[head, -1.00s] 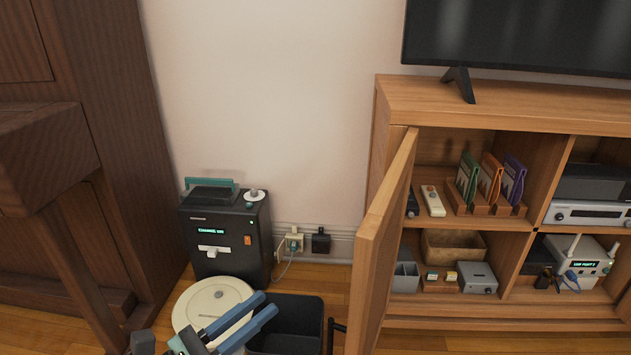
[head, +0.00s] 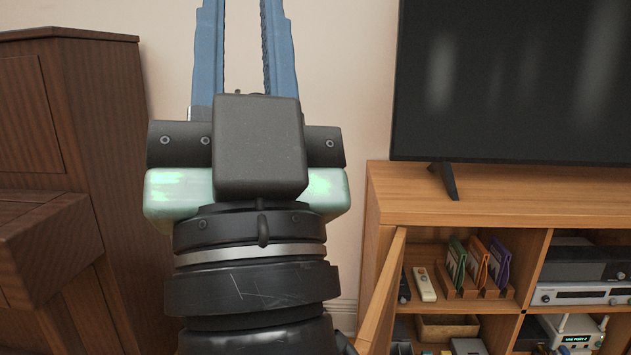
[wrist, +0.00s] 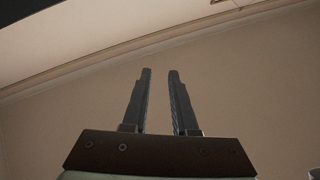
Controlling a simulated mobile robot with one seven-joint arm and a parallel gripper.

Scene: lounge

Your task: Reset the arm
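My gripper (head: 243,45) is raised upright in the left-centre of the head view, with its blue fingers pointing up past the top edge. The two fingers stand apart with bare wall between them, and nothing is held. In the wrist view my gripper (wrist: 160,75) also shows its two fingers apart and empty, against the wall and ceiling. My wrist and forearm fill the lower middle of the head view and hide what is behind them.
A wooden cabinet (head: 480,208) with an open door (head: 384,290) stands at the right, below a television (head: 510,85). Its shelves hold a remote (head: 424,284), upright coloured folders (head: 478,262) and electronics. A dark wooden piece of furniture (head: 95,130) stands at the left.

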